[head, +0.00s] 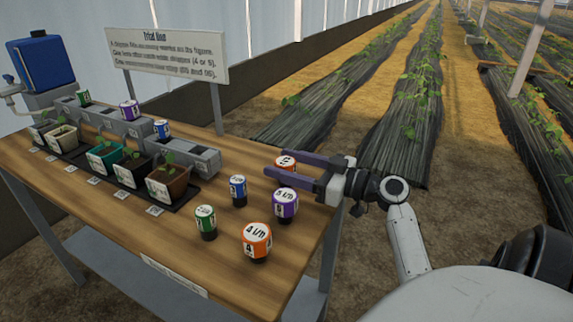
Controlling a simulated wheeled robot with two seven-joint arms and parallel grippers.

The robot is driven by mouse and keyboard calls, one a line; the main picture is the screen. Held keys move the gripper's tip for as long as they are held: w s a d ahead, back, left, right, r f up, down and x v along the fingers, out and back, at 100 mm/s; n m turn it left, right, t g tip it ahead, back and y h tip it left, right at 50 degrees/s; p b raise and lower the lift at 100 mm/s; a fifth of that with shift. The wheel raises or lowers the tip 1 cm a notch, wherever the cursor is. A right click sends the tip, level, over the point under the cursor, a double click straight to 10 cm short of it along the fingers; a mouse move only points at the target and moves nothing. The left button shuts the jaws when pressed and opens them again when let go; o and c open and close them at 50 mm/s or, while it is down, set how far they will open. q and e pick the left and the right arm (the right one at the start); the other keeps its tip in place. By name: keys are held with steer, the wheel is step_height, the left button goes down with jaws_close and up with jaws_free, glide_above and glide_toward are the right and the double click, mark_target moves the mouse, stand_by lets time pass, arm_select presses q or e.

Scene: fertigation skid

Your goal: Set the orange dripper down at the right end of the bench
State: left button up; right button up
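An orange dripper (286,161) with a white top is between the fingers of my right gripper (271,164), near the bench's right edge. One finger passes on its far side and one on its near side. The near finger hides part of it, so I cannot tell whether the fingers press on it or whether it stands on the wood. A second orange dripper (256,241) stands upright at the bench's front right, clear of the gripper. The wooden bench (150,228) runs from left to lower right. My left gripper is out of view.
Purple (285,204), blue (238,188) and green (205,220) drippers stand close by on the bench. Grey blocks (203,160) with more drippers and potted seedlings (168,183) fill the left part. A sign (165,55) and a blue tank (42,63) are behind.

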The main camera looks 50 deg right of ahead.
steer(key=shift+r, duration=0.2)
steer(key=shift+s+d+f, duration=0.1)
steer(key=shift+s+f, duration=0.05)
steer(key=shift+s, duration=0.15)
steer(key=v, duration=1.1)
steer(key=shift+s+b, duration=0.2)
steer(key=shift+b, duration=0.2)
